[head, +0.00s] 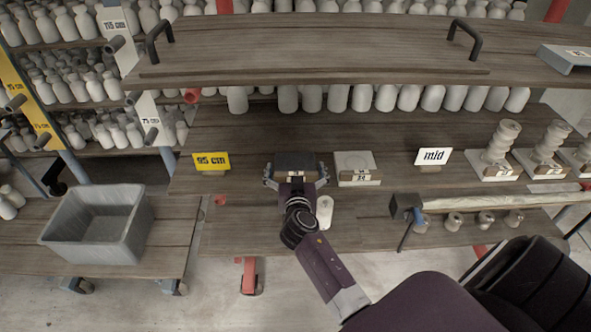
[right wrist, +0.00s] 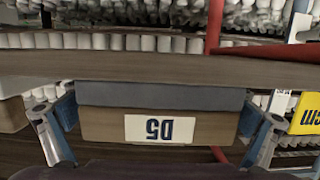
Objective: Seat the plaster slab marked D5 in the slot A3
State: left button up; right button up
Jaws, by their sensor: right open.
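The plaster slab marked D5 (right wrist: 162,128) is a block with a dark grey strip and a brown, wood-like face; its label reads upside down in the right wrist view. In the head view it is the dark block (head: 296,160) on the middle shelf. My right gripper (head: 297,182) is at its front edge, with one finger on each side. In the right wrist view the fingers (right wrist: 158,135) are open around the block, a narrow gap showing at each side. I cannot make out a slot marked A3. My left gripper is not in view.
A pale slab (head: 357,163) stands close to the right on the shelf (head: 235,130). A yellow sign (head: 211,161) is to the left and a "mid" sign (head: 433,157) to the right. An upper board with handles (head: 320,45) overhangs. A grey bin (head: 100,225) stands lower left.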

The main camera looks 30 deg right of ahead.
jog(key=c, duration=1.3)
jog(key=shift+c, duration=0.4)
jog(key=shift+r, duration=0.2)
